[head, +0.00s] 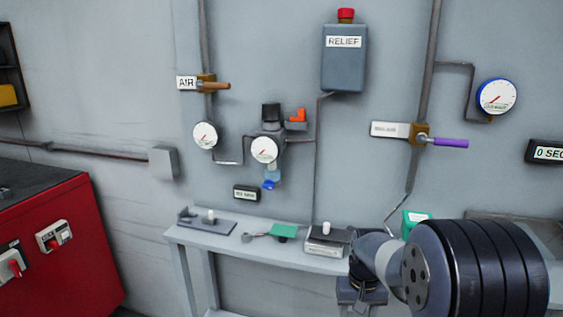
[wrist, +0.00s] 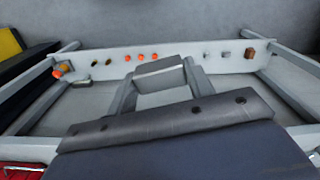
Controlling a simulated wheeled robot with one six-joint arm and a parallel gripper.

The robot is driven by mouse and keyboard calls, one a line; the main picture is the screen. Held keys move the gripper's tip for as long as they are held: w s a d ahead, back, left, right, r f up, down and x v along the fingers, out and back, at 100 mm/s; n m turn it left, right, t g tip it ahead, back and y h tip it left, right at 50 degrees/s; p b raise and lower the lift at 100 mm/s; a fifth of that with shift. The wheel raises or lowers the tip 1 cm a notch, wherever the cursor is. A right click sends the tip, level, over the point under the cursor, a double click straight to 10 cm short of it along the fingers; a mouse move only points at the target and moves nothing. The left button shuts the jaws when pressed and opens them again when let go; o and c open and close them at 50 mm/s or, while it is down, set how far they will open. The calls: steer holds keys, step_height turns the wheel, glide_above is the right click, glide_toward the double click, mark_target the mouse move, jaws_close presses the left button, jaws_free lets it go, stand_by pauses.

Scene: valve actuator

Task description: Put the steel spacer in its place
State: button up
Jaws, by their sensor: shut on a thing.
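My gripper (wrist: 160,88) shows in the wrist view as two grey fingers reaching forward from a dark body. It is shut on a grey block-like piece (wrist: 160,68), which looks like the steel spacer; its lower part is hard to make out. In the head view my gripper is a dark shape at the bottom right, partly covered by my arm, and the held piece cannot be made out there. I cannot tell which spot is the spacer's place.
A narrow grey bench (head: 205,238) runs along the wall. Gauges, pipes and the RELIEF box (head: 344,65) are above. A red cabinet (head: 70,240) stands left.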

step_height(320, 180, down, 13)
steer(key=s+a, duration=0.1)
steer(key=a, duration=0.1)
steer(key=shift+a+n, duration=0.3)
steer(key=shift+a, duration=0.05)
steer(key=shift+r, duration=0.15)
